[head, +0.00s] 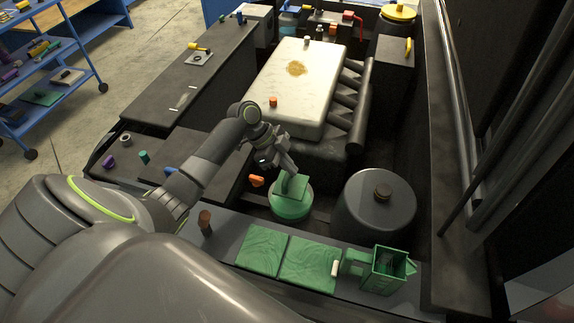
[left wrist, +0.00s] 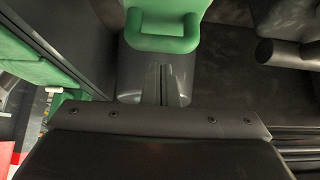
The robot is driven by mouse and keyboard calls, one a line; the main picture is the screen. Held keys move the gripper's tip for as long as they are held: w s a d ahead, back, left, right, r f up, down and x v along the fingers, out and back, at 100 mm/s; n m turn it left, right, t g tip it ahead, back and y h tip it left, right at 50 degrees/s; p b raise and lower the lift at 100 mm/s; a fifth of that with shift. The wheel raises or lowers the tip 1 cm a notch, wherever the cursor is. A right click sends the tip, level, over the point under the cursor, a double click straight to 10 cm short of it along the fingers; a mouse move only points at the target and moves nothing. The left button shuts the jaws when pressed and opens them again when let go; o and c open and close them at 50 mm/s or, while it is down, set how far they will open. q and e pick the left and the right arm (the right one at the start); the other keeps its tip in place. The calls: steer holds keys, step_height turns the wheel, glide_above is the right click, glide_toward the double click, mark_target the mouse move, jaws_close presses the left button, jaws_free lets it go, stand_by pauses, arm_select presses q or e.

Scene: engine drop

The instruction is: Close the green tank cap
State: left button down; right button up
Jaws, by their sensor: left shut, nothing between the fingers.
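The green tank (head: 291,209) stands in the engine bay below the white engine cover, with a flat square green cap (head: 297,187) at its top. The cap looks tilted, but I cannot tell how far it stands open. In the left wrist view the green cap (left wrist: 165,12) has a looped handle at its lower edge. My left gripper (head: 283,174) is shut and empty, right beside the cap. In the left wrist view its fingertips (left wrist: 163,72) lie just below the handle; whether they touch it is unclear. My right gripper is not in view.
A dark round tank (head: 375,212) stands just right of the green one. Green cloths (head: 263,249) and a green box (head: 383,270) lie on the front ledge. The white engine cover (head: 311,75) with black pipes is behind. An orange piece (head: 257,181) sits left of the tank.

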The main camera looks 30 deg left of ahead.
arm_select(q)
steer(key=shift+w+d+r, duration=0.1)
steer(key=shift+d+r, duration=0.1)
steer(key=shift+d, duration=0.15)
steer(key=shift+w+d+r+p, duration=0.1)
steer(key=shift+d+r+p, duration=0.05)
steer(key=shift+r+p, duration=0.25)
steer(key=d+r+v, duration=0.1)
steer(key=v, duration=1)
steer(key=shift+w+d+b, duration=0.2)
steer(key=shift+d+b, duration=0.05)
steer(key=shift+b, duration=0.05)
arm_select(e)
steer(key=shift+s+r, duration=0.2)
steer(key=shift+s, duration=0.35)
